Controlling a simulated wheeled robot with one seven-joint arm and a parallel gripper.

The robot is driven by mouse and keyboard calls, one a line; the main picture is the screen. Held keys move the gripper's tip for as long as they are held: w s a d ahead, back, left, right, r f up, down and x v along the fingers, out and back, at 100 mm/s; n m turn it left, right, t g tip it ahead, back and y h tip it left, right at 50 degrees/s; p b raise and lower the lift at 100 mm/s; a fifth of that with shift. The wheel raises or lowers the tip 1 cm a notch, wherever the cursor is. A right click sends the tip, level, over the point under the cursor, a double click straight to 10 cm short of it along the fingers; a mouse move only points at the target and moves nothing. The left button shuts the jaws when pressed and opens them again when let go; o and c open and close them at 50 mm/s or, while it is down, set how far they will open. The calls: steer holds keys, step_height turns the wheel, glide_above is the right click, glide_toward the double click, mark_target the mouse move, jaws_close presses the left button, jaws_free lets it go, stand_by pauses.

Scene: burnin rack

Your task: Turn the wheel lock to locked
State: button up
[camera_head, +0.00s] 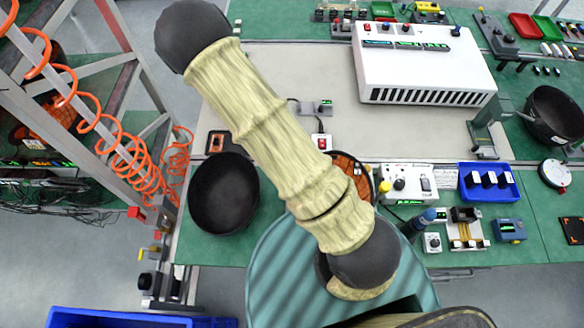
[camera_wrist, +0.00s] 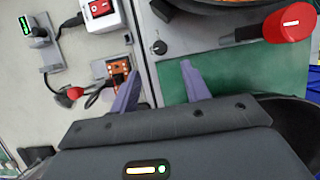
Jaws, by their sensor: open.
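A red knob (camera_wrist: 287,22) with a white line on its face shows at the top right of the wrist view. My arm hides the gripper and knob in the head view.
A black bowl-like object (camera_head: 222,194) stands left of my arm. A red-switch box (camera_wrist: 100,14) and a small orange module (camera_wrist: 118,68) lie near my fingers. A white vented box (camera_head: 425,62) stands at the back. The grey board (camera_head: 275,75) has free room.

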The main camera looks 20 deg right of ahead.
steer(key=b+x, duration=0.7)
steer(key=x, duration=0.3)
steer(key=c, duration=1)
